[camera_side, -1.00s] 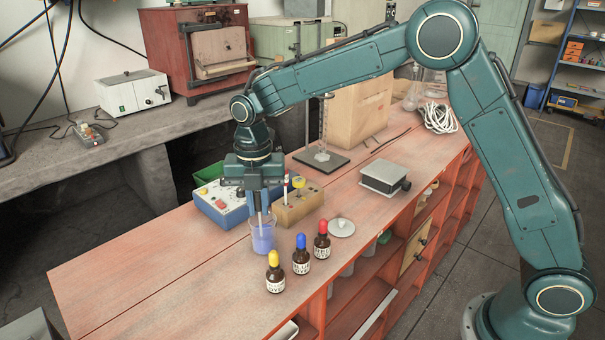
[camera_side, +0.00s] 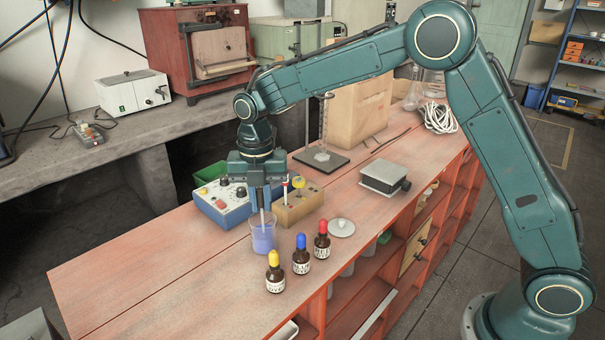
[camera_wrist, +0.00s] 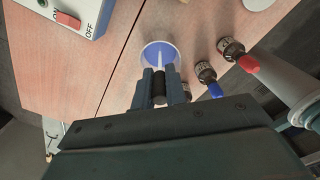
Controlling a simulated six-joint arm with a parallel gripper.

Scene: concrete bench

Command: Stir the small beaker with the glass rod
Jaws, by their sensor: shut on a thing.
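The small beaker (camera_side: 263,238) stands upright on the red bench and holds blue-violet liquid. It also shows in the wrist view (camera_wrist: 146,57). My gripper (camera_side: 260,200) is above the beaker, pointing down, shut on the glass rod (camera_side: 262,220). In the wrist view my gripper's fingers (camera_wrist: 159,88) close around a dark grip on the rod, and the pale rod (camera_wrist: 168,58) reaches into the beaker. The rod's lower end is in the liquid; I cannot tell whether it touches the glass.
Dropper bottles with yellow (camera_side: 275,272), blue (camera_side: 301,255) and red (camera_side: 322,241) tops stand close right of the beaker. A blue control box (camera_side: 222,208) and a wooden block (camera_side: 297,205) are behind it. The bench's left front is clear.

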